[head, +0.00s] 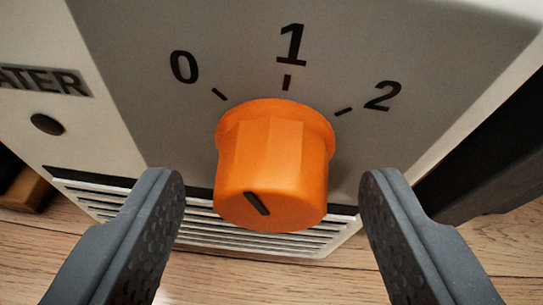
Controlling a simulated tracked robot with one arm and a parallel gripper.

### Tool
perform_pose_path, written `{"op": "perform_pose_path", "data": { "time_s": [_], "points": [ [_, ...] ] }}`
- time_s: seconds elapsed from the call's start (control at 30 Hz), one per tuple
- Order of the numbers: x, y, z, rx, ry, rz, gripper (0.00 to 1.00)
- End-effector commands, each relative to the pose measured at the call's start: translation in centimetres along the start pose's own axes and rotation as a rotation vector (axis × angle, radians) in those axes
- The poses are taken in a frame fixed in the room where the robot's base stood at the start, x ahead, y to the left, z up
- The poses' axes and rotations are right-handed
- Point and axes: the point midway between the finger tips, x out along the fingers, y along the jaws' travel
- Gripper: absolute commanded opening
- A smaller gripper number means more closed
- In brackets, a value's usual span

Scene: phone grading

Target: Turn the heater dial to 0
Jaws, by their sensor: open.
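The orange heater dial (272,160) stands out from the grey panel (150,95) in the middle of the head view. Its black pointer line (257,203) on the front face is slanted, its upper end leaning left. The marks 0 (184,67), 1 (291,45) and 2 (382,96) with short ticks are printed above the dial. The slant of the pointer lies along the direction of the 0 tick. My gripper (271,190) is open, one finger on each side of the dial, with a gap visible on both sides.
The heater's white body (40,65) carries a partly cut-off label (45,81) and a dark round button (47,124) at left. A slatted vent (110,200) is below the panel. A dark upright object (490,150) stands at right. Wooden surface (220,280) shows below.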

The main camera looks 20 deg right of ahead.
Motion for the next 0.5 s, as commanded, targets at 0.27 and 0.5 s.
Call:
{"op": "perform_pose_path", "data": {
  "time_s": [0.27, 0.5],
  "points": [
    [0.62, 0.01, -0.11, 0.000, 0.003, 0.001, 0.55],
    [0.60, 0.03, -0.11, 0.000, 0.002, 0.001, 0.28]
  ]
}}
